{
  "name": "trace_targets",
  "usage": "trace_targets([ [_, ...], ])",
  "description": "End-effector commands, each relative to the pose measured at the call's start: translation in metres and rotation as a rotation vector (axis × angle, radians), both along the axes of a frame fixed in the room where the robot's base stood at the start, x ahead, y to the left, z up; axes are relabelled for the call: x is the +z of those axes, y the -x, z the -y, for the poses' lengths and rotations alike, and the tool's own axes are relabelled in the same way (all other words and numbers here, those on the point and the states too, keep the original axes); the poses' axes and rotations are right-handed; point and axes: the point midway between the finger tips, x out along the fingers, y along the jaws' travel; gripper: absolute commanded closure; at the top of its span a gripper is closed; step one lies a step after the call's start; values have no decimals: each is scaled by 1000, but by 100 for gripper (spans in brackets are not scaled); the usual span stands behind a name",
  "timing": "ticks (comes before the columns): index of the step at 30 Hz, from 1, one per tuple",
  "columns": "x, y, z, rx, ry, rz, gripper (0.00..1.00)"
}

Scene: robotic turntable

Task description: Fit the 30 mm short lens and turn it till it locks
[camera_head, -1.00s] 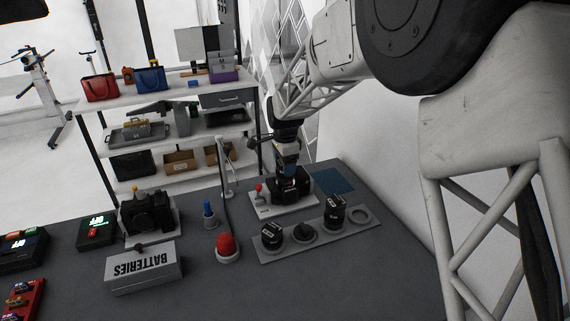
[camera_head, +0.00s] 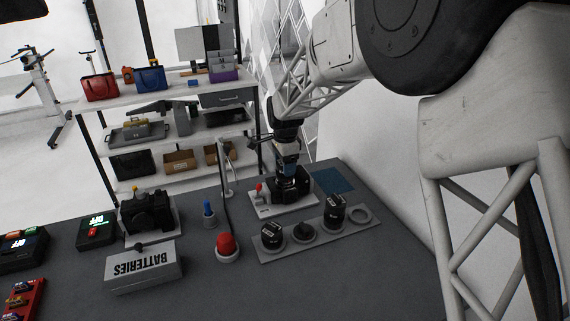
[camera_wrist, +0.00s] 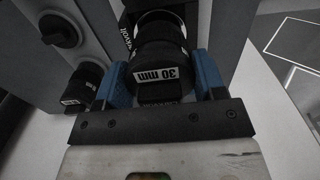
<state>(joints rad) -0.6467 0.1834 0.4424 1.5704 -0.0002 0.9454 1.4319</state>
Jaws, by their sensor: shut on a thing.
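The 30 mm lens (camera_wrist: 160,60) is a black cylinder with a white "30 mm" label. My gripper (camera_wrist: 163,85) is shut on it, with blue fingers at both sides in the wrist view. In the head view my gripper (camera_head: 288,165) points down over a black camera body (camera_head: 301,187) on a light base plate (camera_head: 268,209). The lens is mostly hidden there by the gripper and camera, and I cannot tell whether it is seated or locked.
A grey lens tray (camera_head: 290,252) in front holds two black lenses (camera_head: 272,235) (camera_head: 334,216), a dark cap-like piece (camera_head: 303,231) and an empty ring (camera_head: 360,214). A red button (camera_head: 227,244), a lamp post (camera_head: 226,170) and a batteries box (camera_head: 144,268) stand left. A blue mat (camera_head: 332,181) lies right.

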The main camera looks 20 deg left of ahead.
Motion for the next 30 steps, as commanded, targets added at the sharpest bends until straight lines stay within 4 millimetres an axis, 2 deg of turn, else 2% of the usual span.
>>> trace_targets([
  [30, -6, 0, 0, 0, -1, 1, 69],
])
